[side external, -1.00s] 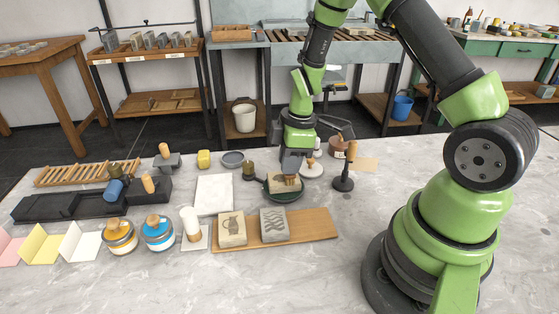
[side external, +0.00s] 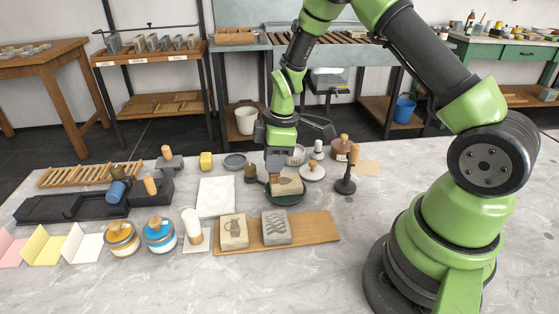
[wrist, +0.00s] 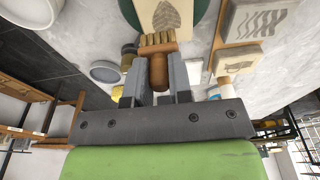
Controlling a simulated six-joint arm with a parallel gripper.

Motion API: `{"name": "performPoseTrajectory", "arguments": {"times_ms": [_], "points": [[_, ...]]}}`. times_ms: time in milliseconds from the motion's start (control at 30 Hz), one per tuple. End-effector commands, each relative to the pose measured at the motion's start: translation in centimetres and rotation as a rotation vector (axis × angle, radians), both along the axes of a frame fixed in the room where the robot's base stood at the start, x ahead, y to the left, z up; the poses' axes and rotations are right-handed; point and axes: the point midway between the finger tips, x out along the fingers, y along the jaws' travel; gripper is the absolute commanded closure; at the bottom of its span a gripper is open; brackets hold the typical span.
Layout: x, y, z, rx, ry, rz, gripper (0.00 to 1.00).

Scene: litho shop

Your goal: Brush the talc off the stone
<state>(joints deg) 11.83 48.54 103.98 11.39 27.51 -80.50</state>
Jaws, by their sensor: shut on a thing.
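My gripper (side external: 274,166) is shut on a brush (wrist: 158,50), whose wooden handle sits between the two fingers in the wrist view. Its pale tan bristles point away from the gripper, toward the stone. The stone (wrist: 176,14) is a cream block with a grey leaf drawing. It also shows in the side view (side external: 289,187), lying on a round dark green turntable (side external: 285,200). The brush is at the stone's left edge in the side view. I cannot tell whether the bristles touch it. No talc can be made out clearly.
A wooden board (side external: 314,226) in front holds two more stones, a pictured one (side external: 233,232) and a wavy-lined one (side external: 276,228). A dark stand with a wooden knob (side external: 345,180) is right of the turntable. A white sheet (side external: 216,196) lies left. Bare tabletop is at front right.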

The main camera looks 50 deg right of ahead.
Motion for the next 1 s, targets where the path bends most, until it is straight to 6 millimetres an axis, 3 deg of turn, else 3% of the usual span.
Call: {"name": "performPoseTrajectory", "arguments": {"times_ms": [533,600,667,1000], "points": [[-3.7,-3.6,0.0,0.002,0.002,-0.004,1.00],[-3.6,-3.5,0.4,0.003,-0.001,0.000,1.00],[-3.6,-3.5,2.2,-0.003,-0.006,0.001,1.00],[-3.6,-3.5,5.1,-0.001,-0.001,-0.001,1.00]]}}
